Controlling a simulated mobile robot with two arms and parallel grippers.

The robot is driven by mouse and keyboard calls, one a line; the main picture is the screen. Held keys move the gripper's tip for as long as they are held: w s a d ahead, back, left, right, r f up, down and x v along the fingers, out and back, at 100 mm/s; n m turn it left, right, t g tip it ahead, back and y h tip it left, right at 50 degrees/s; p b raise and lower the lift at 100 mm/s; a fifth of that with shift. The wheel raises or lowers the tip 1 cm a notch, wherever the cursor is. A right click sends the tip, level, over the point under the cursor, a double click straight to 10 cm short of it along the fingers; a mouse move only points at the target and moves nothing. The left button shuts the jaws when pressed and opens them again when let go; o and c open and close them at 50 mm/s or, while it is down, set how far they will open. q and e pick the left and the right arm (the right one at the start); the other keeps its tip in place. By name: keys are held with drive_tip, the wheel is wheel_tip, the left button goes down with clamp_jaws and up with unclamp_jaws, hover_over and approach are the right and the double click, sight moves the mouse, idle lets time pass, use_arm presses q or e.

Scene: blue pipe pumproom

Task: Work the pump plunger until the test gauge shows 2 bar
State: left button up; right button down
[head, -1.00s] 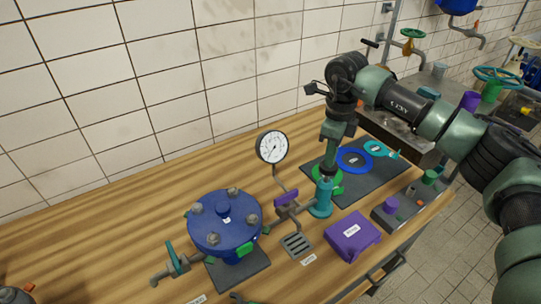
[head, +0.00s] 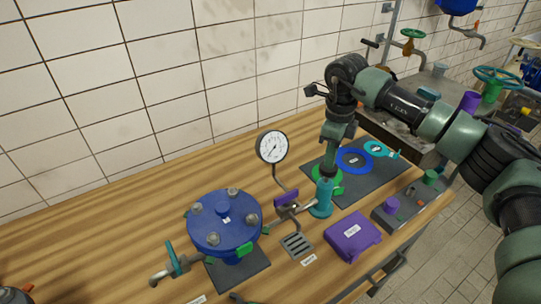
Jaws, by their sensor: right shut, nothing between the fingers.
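The test gauge (head: 272,147) has a white round dial and stands on a bent stem at the middle of the bench; its numbers are too small to read. The teal pump (head: 320,201) stands upright right of the gauge's stem. My right gripper (head: 326,180) points straight down at the pump's top, shut with nothing held; its fingers hide the plunger, and I cannot tell whether they touch it. A purple block (head: 287,199) sits on the line between pump and gauge. The blue flanged vessel (head: 224,222) stands at the left. My left gripper is not in view.
A purple box (head: 352,236) lies in front of the pump. The bench's back left is clear.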

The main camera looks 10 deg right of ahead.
drive_tip(key=shift+f+b, duration=0.55)
drive_tip(key=shift+f, duration=0.35)
idle(2.5)
drive_tip(key=shift+r, duration=0.1)
idle(0.8)
drive_tip(key=shift+r+p, duration=2.5)
drive_tip(key=shift+r, duration=1.5)
